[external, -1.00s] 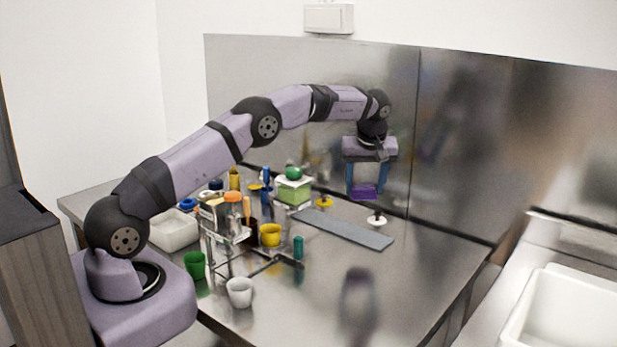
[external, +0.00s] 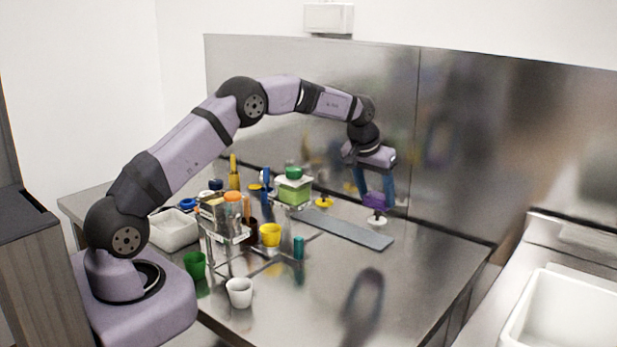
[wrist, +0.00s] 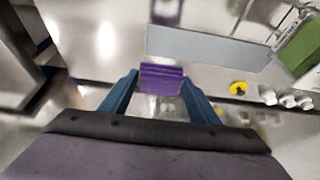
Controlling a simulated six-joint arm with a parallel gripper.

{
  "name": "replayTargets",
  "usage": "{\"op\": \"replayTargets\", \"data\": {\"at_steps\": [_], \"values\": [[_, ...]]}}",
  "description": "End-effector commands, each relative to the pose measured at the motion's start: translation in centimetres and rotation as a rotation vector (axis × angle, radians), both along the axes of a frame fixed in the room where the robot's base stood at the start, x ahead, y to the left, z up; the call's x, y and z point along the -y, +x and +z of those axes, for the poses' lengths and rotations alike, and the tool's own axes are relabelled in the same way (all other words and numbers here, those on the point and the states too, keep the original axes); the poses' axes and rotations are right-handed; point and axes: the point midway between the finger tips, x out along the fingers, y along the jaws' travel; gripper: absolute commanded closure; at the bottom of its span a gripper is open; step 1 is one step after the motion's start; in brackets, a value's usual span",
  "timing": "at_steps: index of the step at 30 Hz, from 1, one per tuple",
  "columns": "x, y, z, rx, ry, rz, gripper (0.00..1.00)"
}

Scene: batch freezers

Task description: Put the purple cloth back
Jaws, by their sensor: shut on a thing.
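The purple cloth (external: 374,199) is a small folded piece held between the blue fingers of my gripper (external: 376,196). In the wrist view the cloth (wrist: 161,79) spans the gap between the fingertips of my gripper (wrist: 160,84). My gripper is shut on it, above the back right part of the steel counter. In the external view the cloth appears just above a white round-based piece (external: 376,220); I cannot tell whether they touch. The place where the cloth belongs cannot be told from these frames.
A grey flat strip (external: 345,229) lies on the counter, left of my gripper. A yellow piece (external: 324,202) and a green box (external: 293,190) stand farther left. Cups, bottles and a rack crowd the left. The front right counter (external: 420,275) is clear; a steel wall stands behind.

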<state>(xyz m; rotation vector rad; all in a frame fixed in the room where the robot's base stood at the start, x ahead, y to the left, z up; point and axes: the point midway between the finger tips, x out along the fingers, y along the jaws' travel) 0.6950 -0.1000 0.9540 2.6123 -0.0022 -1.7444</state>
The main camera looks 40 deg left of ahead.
Motion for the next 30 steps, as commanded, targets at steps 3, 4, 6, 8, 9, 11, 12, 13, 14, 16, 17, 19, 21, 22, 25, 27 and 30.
{"op": "replayTargets", "data": {"at_steps": [3, 4, 6, 8, 9, 11, 12, 13, 14, 16, 17, 19, 21, 22, 25, 27, 30], "values": [[0.0, 0.0, -0.4, -0.002, 0.0, -0.001, 0.65], [0.0, 0.0, -0.7, -0.003, 0.001, -0.001, 0.65], [0.0, -0.1, -1.6, -0.004, 0.001, -0.001, 0.65], [0.0, -0.1, -2.5, -0.005, 0.001, -0.001, 0.65], [0.0, -0.1, -3.1, -0.005, 0.001, -0.001, 0.65], [0.0, -0.1, -4.0, -0.004, 0.001, -0.001, 0.65], [0.0, -0.1, -4.6, -0.004, 0.001, -0.001, 0.65], [0.0, -0.1, -5.0, -0.005, 0.001, -0.001, 0.65], [0.0, -0.1, -5.3, -0.003, 0.001, -0.001, 0.65], [0.0, 0.0, -5.9, -0.002, 0.001, -0.001, 0.65], [0.0, 0.0, -6.0, -0.002, 0.001, -0.001, 0.65], [0.0, 0.0, -6.3, 0.0, 0.001, 0.0, 0.65], [0.0, 0.0, -6.3, 0.0, 0.001, 0.0, 0.65], [0.0, 0.0, -6.3, 0.0, 0.001, 0.0, 0.65], [0.0, 0.0, -6.8, -0.002, 0.001, 0.0, 0.65], [0.0, -0.1, -7.4, -0.003, 0.001, 0.0, 0.65], [0.0, -0.1, -8.6, -0.004, 0.001, 0.0, 0.65]]}}
